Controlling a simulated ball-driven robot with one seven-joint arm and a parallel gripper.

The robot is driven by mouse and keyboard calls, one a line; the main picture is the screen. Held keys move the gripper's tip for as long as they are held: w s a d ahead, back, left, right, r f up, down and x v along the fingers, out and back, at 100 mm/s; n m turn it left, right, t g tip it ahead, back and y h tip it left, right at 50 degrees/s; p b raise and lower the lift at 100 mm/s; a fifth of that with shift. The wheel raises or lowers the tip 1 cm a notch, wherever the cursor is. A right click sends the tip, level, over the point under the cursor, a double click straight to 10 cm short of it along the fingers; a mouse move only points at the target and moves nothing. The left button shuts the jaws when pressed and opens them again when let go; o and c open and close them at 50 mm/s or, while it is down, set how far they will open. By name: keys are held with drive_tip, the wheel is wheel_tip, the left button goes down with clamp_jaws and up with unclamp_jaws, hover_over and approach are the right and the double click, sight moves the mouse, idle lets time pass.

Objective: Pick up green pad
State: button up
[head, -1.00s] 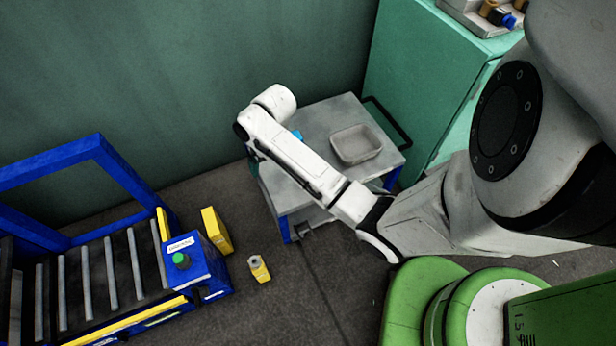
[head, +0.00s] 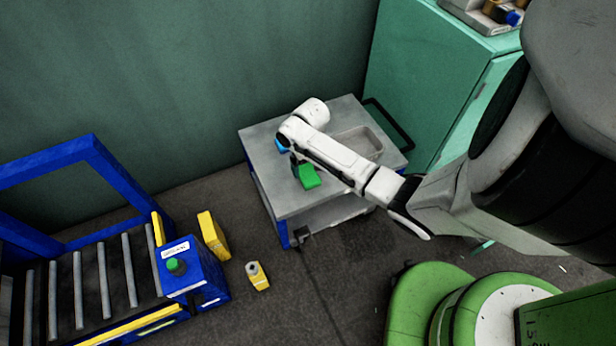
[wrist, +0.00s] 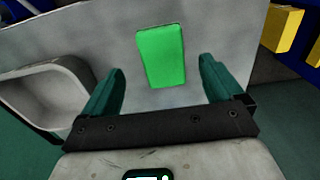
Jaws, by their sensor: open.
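The green pad (head: 309,177) lies on the grey top of a small cart (head: 262,138), left of a shallow grey tray. In the wrist view the pad (wrist: 162,56) lies flat on the cart top, beyond the fingertips and between their lines. My gripper (wrist: 161,80) is open and empty, its two dark green fingers apart on either side of the pad's width, not touching it. In the head view my gripper (head: 296,168) points down beside the pad, partly hidden by my arm.
The grey tray (head: 373,137) stands on the cart's right side, also in the wrist view (wrist: 72,78). A blue roller conveyor (head: 200,275) with a green button stands at left. A teal cabinet (head: 420,90) stands behind right.

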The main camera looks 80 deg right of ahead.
sight(309, 177)
wheel_tip(309, 177, down, 4)
drive_tip(key=shift+a+f+b, duration=0.15)
drive_tip(key=shift+f+b, duration=0.1)
drive_tip(key=shift+b, duration=0.55)
drive_tip(key=c, duration=1.2)
drive_tip(key=shift+r, duration=0.1)
